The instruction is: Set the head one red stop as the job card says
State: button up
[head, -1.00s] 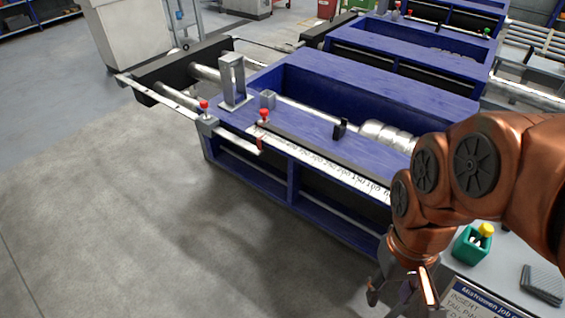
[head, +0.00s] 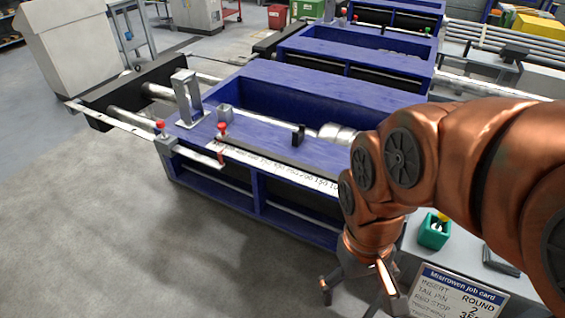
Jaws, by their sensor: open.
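The nearest blue machine (head: 275,73) stands in the middle, with a white number scale (head: 285,170) along its front edge. One red-knobbed stop (head: 222,128) sits at the left end of the scale, with a red pointer below it. Another red knob (head: 160,124) is on a grey block farther left on the rail. The job card (head: 455,293) at lower right reads "INSERT ROUND", "TAIL PIN 2" and "RED STOP 3…"; the rest is cut off. My gripper (head: 352,296) is open and empty, in front of the machine's right part, apart from both knobs.
A green container with a yellow cap (head: 435,230) and a dark ribbed block (head: 500,262) are on the grey surface at right. A black block (head: 298,135) stands on the machine top. Open floor (head: 110,230) lies at front left.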

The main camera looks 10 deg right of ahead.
aim_at(224, 135)
jog(key=u, duration=0.3)
jog(key=i, duration=0.55)
jog(key=u, duration=1.4)
